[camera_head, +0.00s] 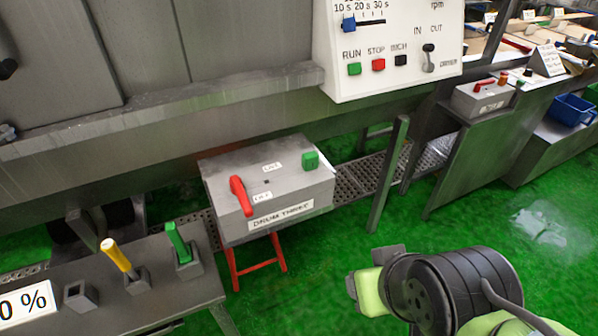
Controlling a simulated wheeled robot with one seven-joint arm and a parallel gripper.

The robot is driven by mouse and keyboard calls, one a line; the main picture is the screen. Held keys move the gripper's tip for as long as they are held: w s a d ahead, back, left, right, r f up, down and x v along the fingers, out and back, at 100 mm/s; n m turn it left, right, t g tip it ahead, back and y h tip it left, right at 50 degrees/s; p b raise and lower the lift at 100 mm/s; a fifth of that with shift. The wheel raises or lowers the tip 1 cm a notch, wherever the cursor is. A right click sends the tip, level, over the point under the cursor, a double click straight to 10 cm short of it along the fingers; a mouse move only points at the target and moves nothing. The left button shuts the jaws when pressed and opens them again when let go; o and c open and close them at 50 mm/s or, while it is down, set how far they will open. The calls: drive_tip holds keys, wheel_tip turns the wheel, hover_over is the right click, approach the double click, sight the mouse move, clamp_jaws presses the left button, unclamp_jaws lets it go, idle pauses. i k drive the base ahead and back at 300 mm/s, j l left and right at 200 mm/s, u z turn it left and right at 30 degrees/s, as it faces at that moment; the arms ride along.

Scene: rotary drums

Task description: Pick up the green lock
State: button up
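A small green block (310,160), which looks like the green lock, sits on the top right back corner of a grey box labelled DRUM THREE (226,172). A red lever handle (241,196) is at the box's left side. The end of my arm (368,287), light green and grey, is at the lower right, in front of and to the right of the box and apart from it. No fingertips can be made out there, and nothing held shows.
A grey bench (180,292) at lower left holds upright yellow (119,259) and green (179,242) handles in sockets. A metal post (388,175) stands right of the box. A white control panel (392,45) hangs above. Green floor is open at right.

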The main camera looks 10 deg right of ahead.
sight(310, 159)
drive_tip(key=i+u, duration=0.2)
drive_tip(key=u, duration=0.2)
drive_tip(key=i+u, duration=0.35)
drive_tip(key=i+l+u, duration=0.1)
drive_tip(key=u, duration=0.3)
drive_tip(key=i+l+u, duration=0.15)
drive_tip(key=u, duration=0.2)
drive_tip(key=l, duration=0.1)
